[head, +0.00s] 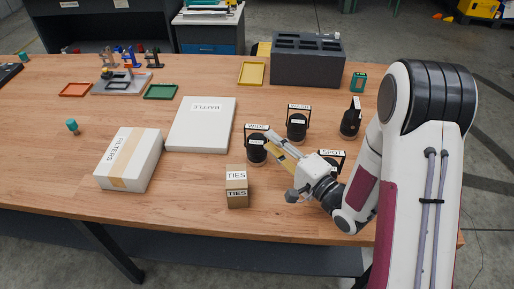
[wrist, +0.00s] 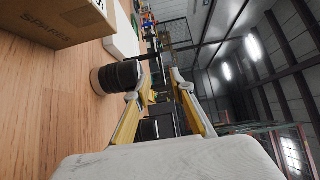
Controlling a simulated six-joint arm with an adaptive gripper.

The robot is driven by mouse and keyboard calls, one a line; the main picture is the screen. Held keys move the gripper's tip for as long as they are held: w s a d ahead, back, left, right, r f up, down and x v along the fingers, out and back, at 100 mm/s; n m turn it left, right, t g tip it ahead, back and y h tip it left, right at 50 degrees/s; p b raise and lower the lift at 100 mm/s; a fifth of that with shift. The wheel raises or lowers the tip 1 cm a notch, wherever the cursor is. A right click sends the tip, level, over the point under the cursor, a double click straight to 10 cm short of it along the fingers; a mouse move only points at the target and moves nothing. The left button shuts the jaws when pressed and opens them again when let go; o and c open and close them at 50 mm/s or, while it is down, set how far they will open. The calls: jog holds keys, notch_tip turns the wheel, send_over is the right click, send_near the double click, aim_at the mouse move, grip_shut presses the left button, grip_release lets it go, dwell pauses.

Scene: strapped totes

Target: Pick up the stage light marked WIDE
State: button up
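The stage light marked WIDE (head: 257,153) stands upright on the wooden table, a black cylinder with a handle and a white label on top. My gripper (head: 270,140) reaches in from the right at the height of its handle, and the yellow fingers partly overlap it. In the wrist view, which is turned sideways, my gripper (wrist: 160,82) has its two fingers apart. A ribbed black light (wrist: 120,77) stands just beyond the left fingertip there, with its handle reaching across in front of the gap. I cannot tell whether a finger touches it.
The WASH light (head: 297,128) is behind, the SPOT light (head: 334,163) right, partly behind my arm, and another light (head: 350,120) farther right. The TIES box (head: 237,190) stands in front. A RAFFLE-like labelled white box (head: 202,128) and FILTERS box (head: 130,160) lie left.

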aim_at(257, 127)
jog(key=shift+x, duration=1.3)
jog(key=shift+x, duration=2.6)
jog(key=shift+w+d, duration=0.15)
grip_shut()
jog(key=shift+r, duration=0.15)
